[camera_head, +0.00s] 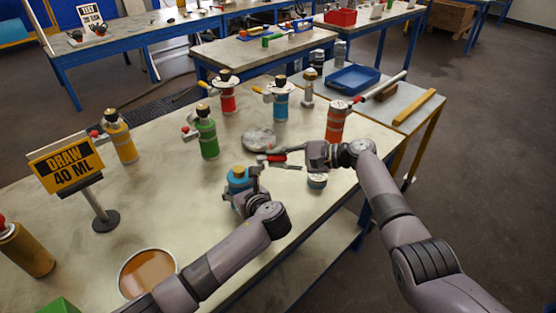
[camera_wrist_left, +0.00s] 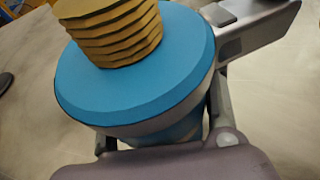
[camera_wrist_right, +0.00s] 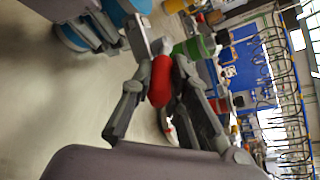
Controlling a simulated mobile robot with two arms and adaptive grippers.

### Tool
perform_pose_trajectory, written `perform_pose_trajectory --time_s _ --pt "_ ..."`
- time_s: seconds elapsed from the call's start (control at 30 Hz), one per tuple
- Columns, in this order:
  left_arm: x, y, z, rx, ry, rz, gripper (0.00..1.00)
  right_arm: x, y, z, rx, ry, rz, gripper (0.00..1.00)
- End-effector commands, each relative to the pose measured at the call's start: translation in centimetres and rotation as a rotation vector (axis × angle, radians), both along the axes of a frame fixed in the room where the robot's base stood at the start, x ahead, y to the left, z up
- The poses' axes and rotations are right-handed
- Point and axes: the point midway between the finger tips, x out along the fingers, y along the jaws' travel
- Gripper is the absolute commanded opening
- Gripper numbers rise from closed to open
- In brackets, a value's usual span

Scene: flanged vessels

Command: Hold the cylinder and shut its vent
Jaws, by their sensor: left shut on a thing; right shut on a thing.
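My right gripper (camera_head: 284,158) is shut on a red lever grip (camera_head: 275,158) beside the cylinder. The right wrist view shows the red grip (camera_wrist_right: 160,82) between the fingers, with a metal bar (camera_wrist_right: 138,38) running toward the blue cylinder. The vent's opening is hidden.
Green (camera_head: 207,137), yellow (camera_head: 120,139) and red (camera_head: 227,98) cylinders stand behind. An orange-red canister (camera_head: 335,121) and a small jar (camera_head: 316,181) are close to my right arm. A "DRAW 40 ML" sign (camera_head: 66,164) and a brown-filled dish (camera_head: 148,272) are at left.

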Motion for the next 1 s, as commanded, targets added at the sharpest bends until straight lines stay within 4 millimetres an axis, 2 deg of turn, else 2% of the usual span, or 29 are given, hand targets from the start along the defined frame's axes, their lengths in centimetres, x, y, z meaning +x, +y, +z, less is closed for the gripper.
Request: perform_pose_trajectory --time_s 0.63,0.67,1.0 --pt "0.03 0.07 0.16 -0.003 -0.004 0.004 0.00 0.05 -0.21 -0.33 -0.002 0.003 0.034 0.00" --pt "0.04 0.07 0.15 -0.003 -0.004 0.004 0.00 0.04 -0.20 -0.32 -0.002 0.003 0.035 0.16" --pt "0.04 0.07 0.14 -0.001 -0.004 0.003 0.00 0.04 -0.07 -0.12 0.002 0.001 0.036 0.37"
